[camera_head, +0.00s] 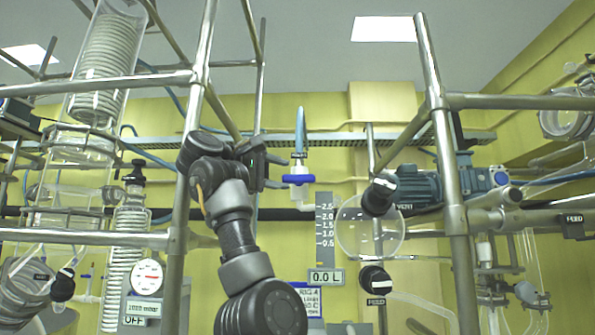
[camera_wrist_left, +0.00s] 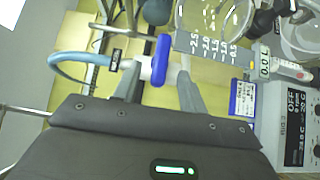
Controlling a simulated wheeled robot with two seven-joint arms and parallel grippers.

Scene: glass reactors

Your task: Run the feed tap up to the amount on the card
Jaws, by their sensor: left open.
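The tap with a blue bar handle (camera_head: 298,179) sits on a white body under a blue hose, in the middle of the head view. The handle lies level, crosswise to the hose line. In the left wrist view the blue handle (camera_wrist_left: 161,60) is between the finger ends. My left gripper (camera_head: 282,172) is open at the tap; its fingers (camera_wrist_left: 160,82) stand apart on either side, and I cannot tell whether they touch it. A grey scale (camera_head: 325,240) and a display (camera_head: 325,277) reading 0.0 L are below right. A blue-edged card (camera_head: 308,298) is partly hidden by my arm.
A round glass vessel (camera_head: 370,232) is right of the scale, with black knobs marked VENT (camera_head: 379,196) and FEED (camera_head: 375,280). Metal frame posts (camera_head: 447,170) stand at both sides. A dial gauge (camera_head: 147,275) and glass coil condenser (camera_head: 105,55) are left.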

